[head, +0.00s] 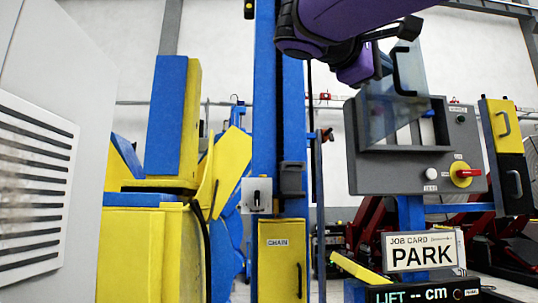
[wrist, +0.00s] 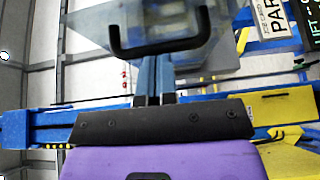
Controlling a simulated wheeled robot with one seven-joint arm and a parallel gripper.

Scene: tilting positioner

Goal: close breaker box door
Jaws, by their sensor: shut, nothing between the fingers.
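The breaker box (head: 360,177) is a grey box at right in the head view, with a white knob and a red rotary switch on its front. A see-through door (head: 398,118) with a black handle (head: 403,72) stands open, tilted up above the box's window opening. The door also shows in the wrist view (wrist: 215,65), with its handle (wrist: 160,50) spanning the upper middle. My gripper (wrist: 156,75) has its two blue fingers close together and empty, pointing toward the handle. I cannot tell if they touch it. In the head view the fingers are not clear beside the door.
A blue post (head: 265,110) and a yellow CHAIN cabinet (head: 283,262) stand left of the box. A PARK job card sign (head: 423,252) is below it. A yellow and black cabinet (head: 508,155) stands at right. Yellow and blue machinery (head: 150,240) fills the left.

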